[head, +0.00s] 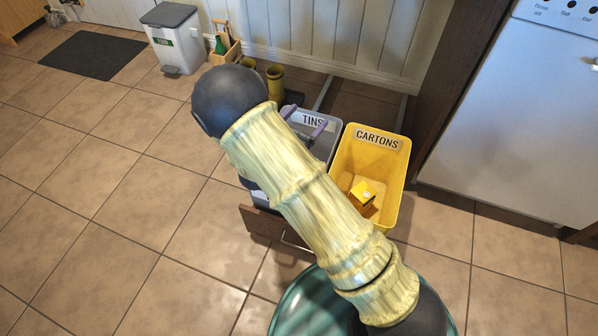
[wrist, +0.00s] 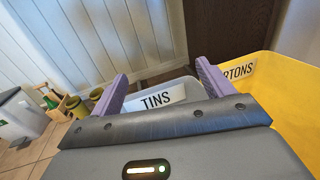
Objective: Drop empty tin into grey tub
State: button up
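The grey tub (head: 323,147), labelled TINS, stands left of the yellow tub in the head view, partly covered by my arm. In the wrist view its label (wrist: 160,99) shows between my fingers, and most of its inside is hidden behind the gripper body. My gripper (head: 304,120) is over the grey tub. In the wrist view the two purple fingers of my gripper (wrist: 162,70) are wide apart, with nothing visible between them. No tin is visible in either view.
The yellow tub (head: 398,165), labelled CARTONS, holds a small yellow carton (head: 365,191). Both tubs stand in a pulled-out drawer (head: 262,222). A white-fronted appliance (head: 510,120) is at right. A lidded bin (head: 174,38), bottle crate (head: 226,42) and boots (head: 275,82) stand behind.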

jog(key=p+v, duration=0.8)
jog(key=v, duration=0.9)
jog(key=shift+s+a, duration=0.2)
jog(key=shift+s, duration=0.05)
jog(key=s+d+r+m+g+y+p, duration=0.3)
jog(key=d+r+m+g+p, duration=0.2)
jog(key=d+r+m+g, duration=0.45)
jog(key=s+d+r+m+g+y+p, duration=0.35)
jog(key=d+r+m+g+p, duration=0.3)
jog(key=d+r+m, duration=0.4)
jog(key=d+r+m+t+y+p, duration=0.1)
jog(key=r+m+p, duration=0.3)
jog(key=r+p, duration=1.6)
jog(key=d+r+m+t+y+p, duration=0.2)
jog(key=r+m+p, duration=0.3)
jog(key=r+p, duration=1.5)
notch_tip(320, 180, up, 6)
jog(key=shift+w+d+f+t+p, duration=0.15)
jog(key=shift+w+d+t+p, duration=0.25)
jog(key=shift+d, duration=0.25)
